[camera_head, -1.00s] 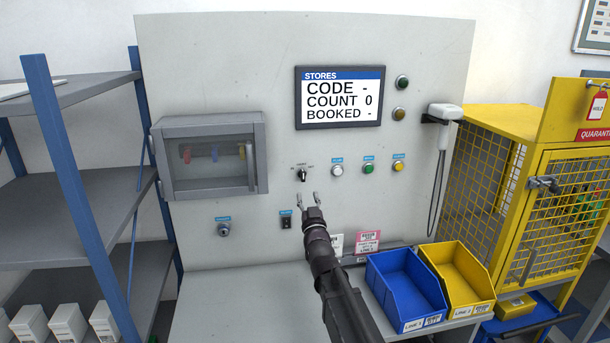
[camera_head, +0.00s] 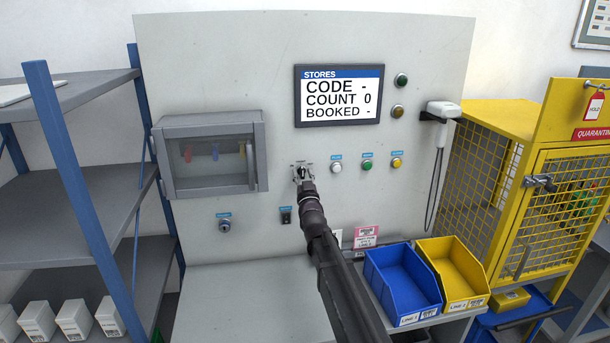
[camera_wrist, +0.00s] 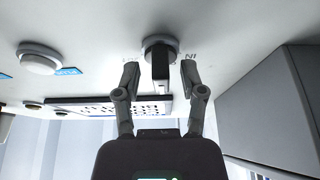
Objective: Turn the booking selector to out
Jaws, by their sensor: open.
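The booking selector (camera_head: 301,171) is a small black knob on the grey panel, left of the row of push buttons. My gripper tip covers much of it in the head view. In the wrist view the selector (camera_wrist: 160,64) shows its black handle on a round base, with an IN label beside it. My gripper (camera_wrist: 160,76) is open, with one finger on each side of the handle. Gaps show between the fingers and the handle. In the head view my gripper (camera_head: 304,178) is right at the selector. The display (camera_head: 338,97) reads CODE -, COUNT 0, BOOKED -.
White (camera_head: 336,168), green (camera_head: 367,165) and yellow (camera_head: 396,163) buttons sit right of the selector. A grey cabinet (camera_head: 212,120) juts out on its left. A key switch (camera_head: 224,226) and a black switch (camera_head: 286,216) are below. Blue (camera_head: 375,276) and yellow (camera_head: 437,250) bins stand lower right.

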